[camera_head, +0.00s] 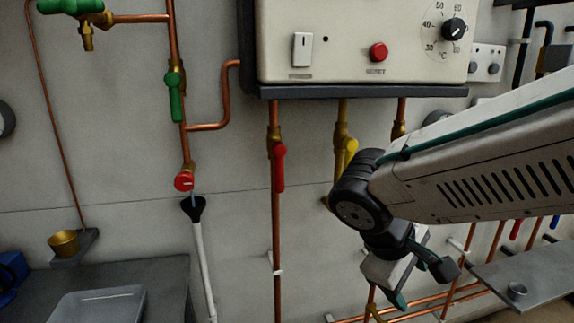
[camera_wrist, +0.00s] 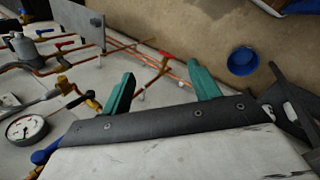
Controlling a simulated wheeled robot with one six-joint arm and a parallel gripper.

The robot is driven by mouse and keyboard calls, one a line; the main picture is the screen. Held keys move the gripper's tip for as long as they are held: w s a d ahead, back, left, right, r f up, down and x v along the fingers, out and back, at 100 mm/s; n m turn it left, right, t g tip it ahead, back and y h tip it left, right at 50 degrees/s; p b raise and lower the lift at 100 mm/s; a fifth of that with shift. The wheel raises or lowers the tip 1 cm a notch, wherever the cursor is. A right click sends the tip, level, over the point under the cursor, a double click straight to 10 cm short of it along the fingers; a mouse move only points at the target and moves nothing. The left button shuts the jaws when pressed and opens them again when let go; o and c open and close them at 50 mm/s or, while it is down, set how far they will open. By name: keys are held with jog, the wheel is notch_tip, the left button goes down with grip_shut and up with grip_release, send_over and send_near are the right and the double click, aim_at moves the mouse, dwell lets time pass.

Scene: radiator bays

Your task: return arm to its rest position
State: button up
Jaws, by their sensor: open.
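My arm reaches in from the right in the head view, bent down at a dark joint. My gripper (camera_head: 400,300) hangs below that joint in front of the wall, partly hidden by my own arm and cut by the picture's lower edge. In the wrist view my gripper (camera_wrist: 163,85) shows two green fingers spread well apart. Nothing is between the fingertips. Copper pipes and a red-handled valve (camera_wrist: 165,62) lie beyond the fingers, apart from them.
A boiler panel (camera_head: 360,40) hangs on the wall. Green (camera_head: 174,95), red (camera_head: 279,165) and yellow (camera_head: 350,150) valve handles stick out from pipes. A grey shelf (camera_head: 545,275) is right of my gripper. A clear tray (camera_head: 98,305) sits lower left. A blue bowl (camera_wrist: 243,61) lies on the floor.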

jog(key=s+d+r+m+y, duration=0.2)
jog(key=s+d+m+y, duration=0.3)
jog(key=s, duration=0.7)
jog(key=d+m, duration=0.2)
jog(key=m, duration=0.1)
jog(key=shift+r+g+y, duration=0.2)
jog(key=shift+g+y, duration=0.1)
